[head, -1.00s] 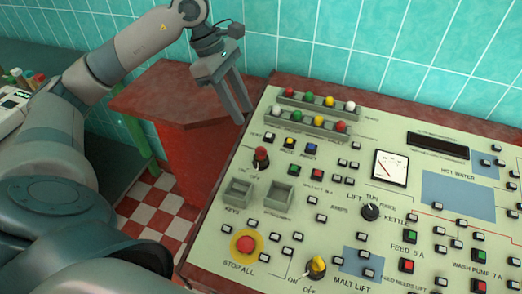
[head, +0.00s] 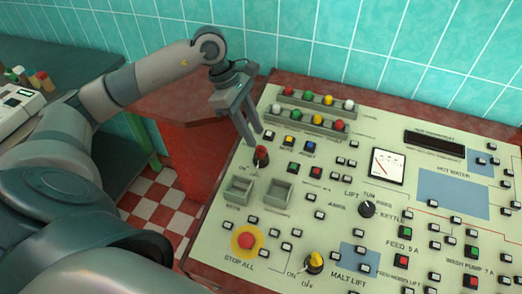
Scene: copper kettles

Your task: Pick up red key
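The red key (head: 261,152) stands upright in a dark switch on the upper left of the pale green control panel (head: 330,252). My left gripper (head: 255,136) reaches down from the upper left, with its fingertips just above and slightly left of the red key. Its two fingers are apart with a gap between them, and nothing shows between them. The fingertips look close to the key, but I cannot tell the exact height gap. My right gripper is out of view.
Two small grey open boxes (head: 277,195) sit just below the key. A yellow-ringed red stop button (head: 246,241) and a yellow knob (head: 315,260) are lower. Rows of coloured lamps (head: 309,99) lie above right. The tiled wall (head: 330,35) stands behind.

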